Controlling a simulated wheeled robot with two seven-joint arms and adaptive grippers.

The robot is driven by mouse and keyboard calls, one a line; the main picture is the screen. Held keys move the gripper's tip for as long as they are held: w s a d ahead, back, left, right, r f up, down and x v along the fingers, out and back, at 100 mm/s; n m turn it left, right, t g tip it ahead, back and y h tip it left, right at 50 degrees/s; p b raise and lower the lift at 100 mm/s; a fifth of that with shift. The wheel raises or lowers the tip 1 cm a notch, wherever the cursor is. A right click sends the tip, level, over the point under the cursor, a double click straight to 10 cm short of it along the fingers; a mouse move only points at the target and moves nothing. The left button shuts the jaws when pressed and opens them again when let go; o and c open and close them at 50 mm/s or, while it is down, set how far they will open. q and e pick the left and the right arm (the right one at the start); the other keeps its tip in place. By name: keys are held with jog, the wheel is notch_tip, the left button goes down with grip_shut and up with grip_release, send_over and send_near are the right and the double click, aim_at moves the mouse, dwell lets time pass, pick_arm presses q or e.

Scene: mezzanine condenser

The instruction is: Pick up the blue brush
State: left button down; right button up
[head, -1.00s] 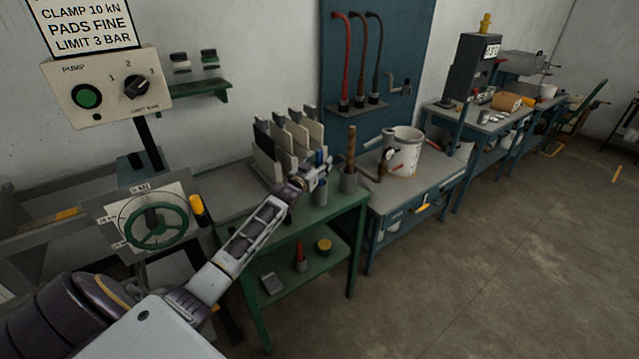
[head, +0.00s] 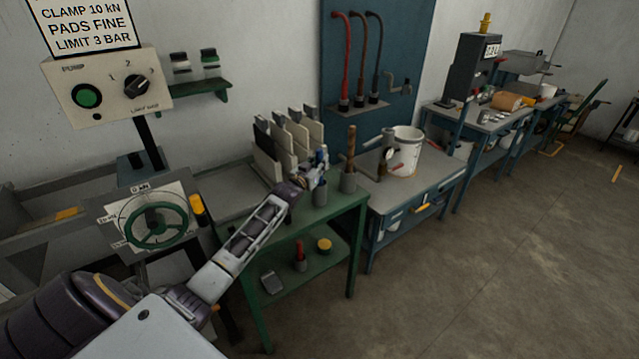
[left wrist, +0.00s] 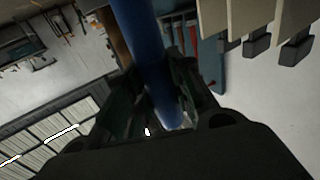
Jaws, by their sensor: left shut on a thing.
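The blue brush shows in the left wrist view as a thick blue handle (left wrist: 150,50) running down between the fingers. My left gripper (left wrist: 160,95) is shut on that handle. In the head view, my left gripper (head: 314,170) is at the front right of the green bench, with a small blue part of the brush (head: 322,153) showing at its tip. A grey cup (head: 320,192) stands just below the gripper. The lower end of the brush is too small to make out. My right gripper is not in view.
A rack of upright pale plates (head: 285,145) stands close behind and left of the gripper. A second cup (head: 349,183) with a brown wooden handle (head: 351,145) stands close on the right. A white bucket (head: 406,150) stands on the blue bench further right.

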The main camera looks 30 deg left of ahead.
pick_arm(q)
jog(key=shift+r, duration=0.75)
notch_tip(320, 180, up, 17)
jog(key=b, duration=0.1)
jog(key=shift+f, duration=0.2)
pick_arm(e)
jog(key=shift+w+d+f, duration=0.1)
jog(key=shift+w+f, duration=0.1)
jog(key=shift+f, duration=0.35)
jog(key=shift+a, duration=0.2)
pick_arm(q)
jog(key=shift+d+r, duration=0.1)
jog(key=shift+d, duration=0.05)
